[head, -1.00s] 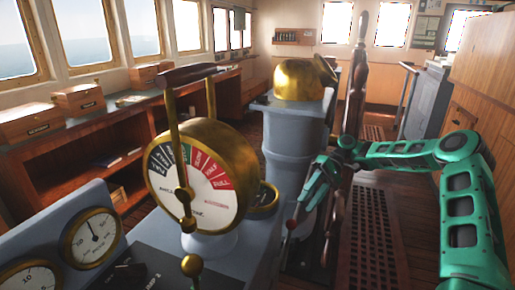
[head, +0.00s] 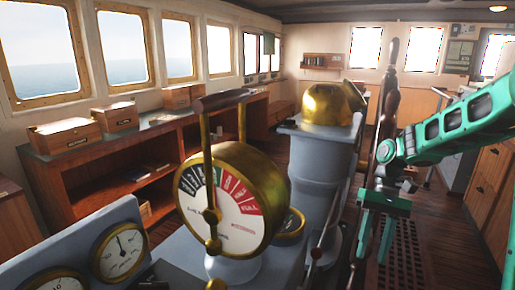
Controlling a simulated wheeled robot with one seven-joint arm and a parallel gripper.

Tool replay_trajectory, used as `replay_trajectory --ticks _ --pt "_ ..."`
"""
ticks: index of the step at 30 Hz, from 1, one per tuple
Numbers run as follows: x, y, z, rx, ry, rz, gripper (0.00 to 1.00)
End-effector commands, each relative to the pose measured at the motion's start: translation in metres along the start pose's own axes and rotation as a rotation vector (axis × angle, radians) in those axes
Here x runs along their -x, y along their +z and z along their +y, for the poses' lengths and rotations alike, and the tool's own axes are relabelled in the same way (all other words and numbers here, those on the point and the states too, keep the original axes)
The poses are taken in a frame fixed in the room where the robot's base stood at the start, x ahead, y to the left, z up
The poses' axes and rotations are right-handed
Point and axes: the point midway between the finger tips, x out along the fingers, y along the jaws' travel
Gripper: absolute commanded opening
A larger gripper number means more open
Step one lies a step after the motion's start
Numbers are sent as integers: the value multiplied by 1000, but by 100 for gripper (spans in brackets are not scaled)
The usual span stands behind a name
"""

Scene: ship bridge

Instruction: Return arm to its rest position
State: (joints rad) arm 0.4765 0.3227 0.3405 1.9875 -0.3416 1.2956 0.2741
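My green arm (head: 460,125) reaches in from the right edge in the head view, raised and bent at the wrist. My gripper (head: 374,258) hangs below the wrist and points down. Its two fingers look apart, with nothing visible between them. It is right of the grey pedestal with the brass top and in front of the wooden wheel, apart from the engine telegraph.
The brass engine telegraph (head: 232,205) stands on a grey console at centre left, with gauges (head: 120,255) nearby. The grey pedestal (head: 320,165) and dark wooden wheel (head: 385,110) stand behind. A shelf with wooden boxes (head: 65,134) runs under the windows. Floor grating (head: 405,255) lies at right.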

Motion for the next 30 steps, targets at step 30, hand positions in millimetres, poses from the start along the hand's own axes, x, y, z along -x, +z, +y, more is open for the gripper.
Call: replay_trajectory --ticks 30 --pt "-31 220 126 -440 104 486 36"
